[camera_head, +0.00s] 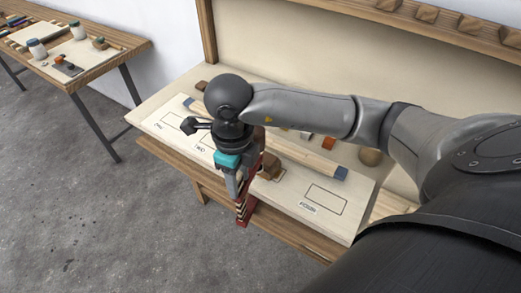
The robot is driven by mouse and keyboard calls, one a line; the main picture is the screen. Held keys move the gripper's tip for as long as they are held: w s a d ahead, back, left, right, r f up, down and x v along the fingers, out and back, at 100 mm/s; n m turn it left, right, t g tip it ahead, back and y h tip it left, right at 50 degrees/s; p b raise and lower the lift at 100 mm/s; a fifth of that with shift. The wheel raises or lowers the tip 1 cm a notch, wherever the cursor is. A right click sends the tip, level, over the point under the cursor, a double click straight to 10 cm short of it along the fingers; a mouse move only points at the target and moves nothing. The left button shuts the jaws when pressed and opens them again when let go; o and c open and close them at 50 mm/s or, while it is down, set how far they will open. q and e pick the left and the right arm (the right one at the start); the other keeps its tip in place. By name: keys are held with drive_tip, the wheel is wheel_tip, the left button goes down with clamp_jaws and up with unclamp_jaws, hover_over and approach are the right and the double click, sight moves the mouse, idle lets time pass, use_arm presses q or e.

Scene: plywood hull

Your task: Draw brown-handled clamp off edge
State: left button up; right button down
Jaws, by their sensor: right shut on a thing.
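My right arm comes in from the right and reaches down to the front edge of the pale workbench board (350,222). My right gripper (240,196), below a teal band, is shut on a red clamp (244,212) at that edge. The clamp's red part shows below and behind the fingers, with dark stripes low down. A brown piece (271,168) beside it on the board may be its handle or a separate block; I cannot tell. The gripper hides much of the clamp, and whether its jaws still touch the board is unclear. My left gripper is out of view.
The board bears outlined rectangles with labels, one reading FOUR (308,207). A wooden bar with blue ends (315,162), an orange block (329,143) and a round tan object (370,156) lie behind. A second table (100,57) stands at the left; grey floor is clear between.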

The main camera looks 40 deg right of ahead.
drive_tip(key=shift+a, duration=0.1)
drive_tip(key=shift+s+a+r, duration=0.1)
drive_tip(key=shift+s+a, duration=0.2)
drive_tip(key=shift+a, duration=0.45)
drive_tip(key=shift+s+a+f, duration=0.1)
drive_tip(key=shift+s+a, duration=0.2)
drive_tip(key=shift+a, duration=0.4)
drive_tip(key=shift+s+a+r, duration=0.1)
drive_tip(key=shift+s+a, duration=0.2)
drive_tip(key=shift+a, duration=0.45)
wheel_tip(320, 180, up, 17)
drive_tip(key=p, duration=1.2)
